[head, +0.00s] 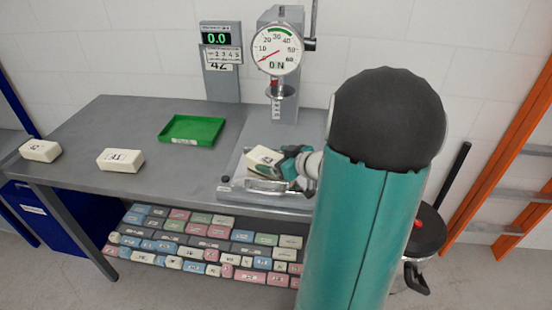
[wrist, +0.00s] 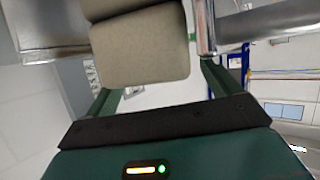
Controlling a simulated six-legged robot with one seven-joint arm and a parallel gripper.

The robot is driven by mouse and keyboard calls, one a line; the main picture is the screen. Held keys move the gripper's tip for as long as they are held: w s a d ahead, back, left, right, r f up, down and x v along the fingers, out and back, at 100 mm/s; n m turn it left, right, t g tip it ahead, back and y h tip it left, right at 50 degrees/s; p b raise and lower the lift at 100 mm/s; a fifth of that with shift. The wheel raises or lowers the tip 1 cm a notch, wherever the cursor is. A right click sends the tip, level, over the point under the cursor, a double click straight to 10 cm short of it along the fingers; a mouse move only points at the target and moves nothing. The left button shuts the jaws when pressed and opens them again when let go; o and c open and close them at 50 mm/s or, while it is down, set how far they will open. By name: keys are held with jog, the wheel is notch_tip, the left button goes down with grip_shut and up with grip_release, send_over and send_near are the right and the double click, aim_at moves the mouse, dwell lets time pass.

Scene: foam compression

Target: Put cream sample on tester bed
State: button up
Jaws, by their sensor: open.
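A cream sample (head: 262,158) sits at the tester's base, tilted in the picture, beside my gripper (head: 291,163). In the wrist view the cream block (wrist: 140,48) lies ahead of the fingers of my gripper (wrist: 160,82). The fingers stand apart, with visible gaps beside the block. The tester bed (head: 235,187) is the grey base with a metal handle at the front, below the round press plate (head: 281,91). My arm hides its right side. I cannot tell how fully the sample rests on the bed.
Two more cream blocks lie on the table, one at the far left (head: 40,151) and one left of centre (head: 121,160). A green tray (head: 192,129) is empty. The dial gauge (head: 277,50) stands above the press. A shelf below holds several coloured blocks (head: 205,230).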

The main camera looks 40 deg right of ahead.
jog(key=a+v, duration=0.1)
jog(key=v, duration=1.1)
jog(key=w+r+h, duration=0.5)
jog(key=w+r, duration=0.1)
jog(key=w, duration=0.1)
jog(key=a+r+m+g+h, duration=0.2)
jog(key=a+r+m, duration=0.15)
jog(key=a, duration=0.35)
jog(key=s+a+f+n+g+y, duration=0.1)
jog(key=s+a+g+y, duration=0.2)
jog(key=a, duration=0.9)
jog(key=s+a+f+n+g+y, duration=0.1)
jog(key=s+a+f+g+y, duration=0.1)
jog(key=s+a, duration=0.6)
jog(key=a+g+y, duration=0.1)
jog(key=a, duration=0.3)
jog(key=shift+a, duration=0.2)
jog(key=shift+d, duration=0.1)
